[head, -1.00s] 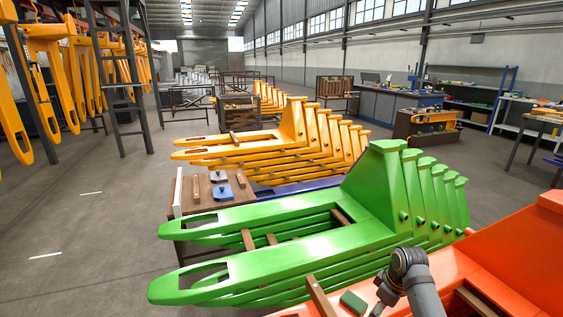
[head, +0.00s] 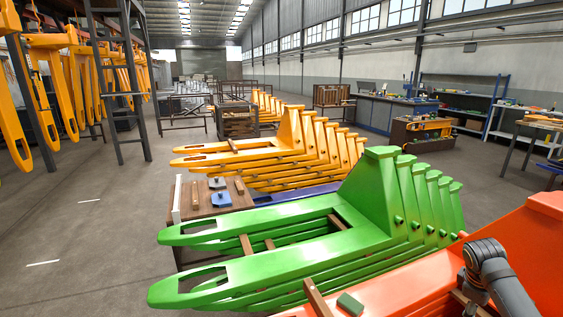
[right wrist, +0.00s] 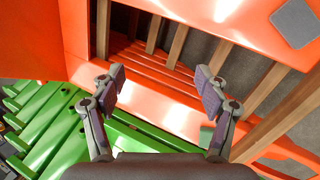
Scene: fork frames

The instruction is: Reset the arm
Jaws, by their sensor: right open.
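My right arm (head: 492,272) comes in at the lower right of the head view, over the orange frames (head: 400,285). Its fingers do not show there. In the right wrist view my right gripper (right wrist: 160,88) is open, with its two fingers wide apart and nothing between them. Beyond the fingers lie the stacked orange frames (right wrist: 185,98) and wooden slats (right wrist: 178,45). I cannot tell how far the fingertips are from the frames. My left gripper is not in view.
Stacked green frames (head: 300,250) lie left of the orange ones. Yellow frames (head: 270,150) and a small wooden table (head: 207,198) stand behind them. Open floor (head: 80,250) is at the left.

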